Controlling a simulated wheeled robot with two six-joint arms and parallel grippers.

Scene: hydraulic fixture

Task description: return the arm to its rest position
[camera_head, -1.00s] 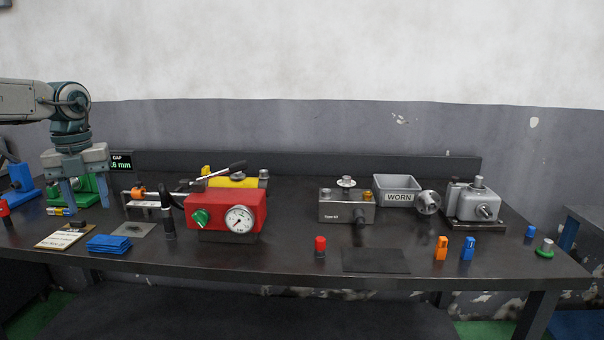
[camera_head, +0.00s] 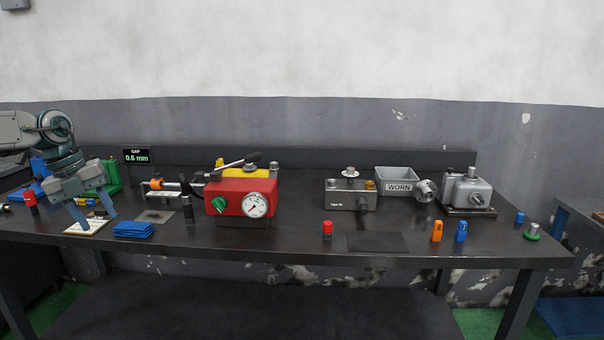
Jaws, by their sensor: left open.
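My left arm comes in from the left edge of the head view. Its gripper (camera_head: 98,222) has two blue fingers spread apart with nothing between them. It is over the front left of the dark workbench (camera_head: 300,230), above or in front of a pale card (camera_head: 88,228); I cannot tell whether the fingertips touch anything. The gripper partly hides a green fixture (camera_head: 109,176) and blue parts behind it. My right arm and gripper are not in view.
A red gauge box (camera_head: 241,196), a Type-07 block (camera_head: 350,194), a WORN bin (camera_head: 396,181) and a grey pump (camera_head: 467,190) stand farther right. A display (camera_head: 137,156) reads 0.6 mm.

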